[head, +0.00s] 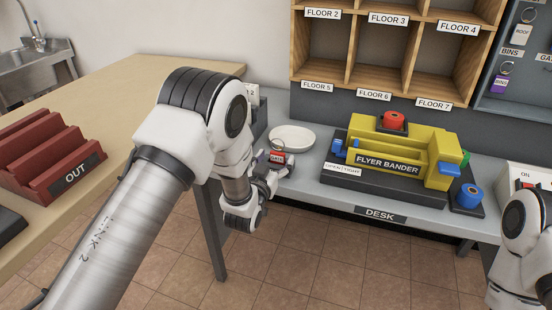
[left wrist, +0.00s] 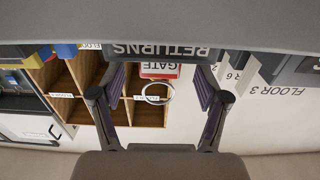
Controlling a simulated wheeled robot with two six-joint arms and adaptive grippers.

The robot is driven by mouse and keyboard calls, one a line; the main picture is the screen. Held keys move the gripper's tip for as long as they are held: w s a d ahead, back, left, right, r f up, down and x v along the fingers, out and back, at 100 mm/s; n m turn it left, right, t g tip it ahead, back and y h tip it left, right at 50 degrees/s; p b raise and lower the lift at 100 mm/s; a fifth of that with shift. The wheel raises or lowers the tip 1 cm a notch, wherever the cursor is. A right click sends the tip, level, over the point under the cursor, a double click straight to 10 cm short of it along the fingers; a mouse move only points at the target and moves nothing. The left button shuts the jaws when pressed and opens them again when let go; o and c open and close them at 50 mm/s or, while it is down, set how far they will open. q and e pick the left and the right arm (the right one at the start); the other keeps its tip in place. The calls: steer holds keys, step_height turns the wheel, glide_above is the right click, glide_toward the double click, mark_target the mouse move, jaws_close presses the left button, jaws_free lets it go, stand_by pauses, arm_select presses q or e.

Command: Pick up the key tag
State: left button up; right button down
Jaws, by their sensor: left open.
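The red-and-white key tag (head: 277,157), lettered GATE, shows in the head view just in front of a white round dish, partly hidden by my gripper. In the left wrist view the tag (left wrist: 160,69) appears upside down, with its pale ring (left wrist: 157,93) below it. My left gripper (head: 273,172) is at the tag, near the desk's front edge. In the left wrist view its two fingers stand wide apart, one on each side of the tag and ring, with gaps showing on both sides. My right gripper is not in view; only part of my right arm shows.
The white dish (head: 292,138) lies on the grey desk (head: 310,186), left of the yellow flyer bander (head: 400,155). Wooden pigeonholes (head: 385,50) stand behind. Other key tags hang at the right, including a purple one (head: 499,84). A red OUT tray (head: 55,160) sits at the left.

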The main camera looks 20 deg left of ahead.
mark_target(278, 153)
arm_select(q)
steer(key=shift+w, duration=1.2)
steer(key=c, duration=1.1)
steer(key=shift+o, duration=0.2)
steer(key=shift+s, duration=0.1)
steer(key=shift+r, duration=0.1)
steer(key=shift+r+p, duration=0.3)
steer(key=r+p, duration=0.2)
steer(key=r, duration=0.1)
steer(key=shift+s+d+r, duration=0.1)
steer(key=shift+d+r, duration=0.05)
steer(key=shift+d, duration=0.05)
steer(key=s+d+p, duration=1)
steer(key=s+p, duration=0.1)
steer(key=p, duration=1)
steer(key=shift+s+d+r, duration=0.3)
steer(key=shift+r, duration=0.1)
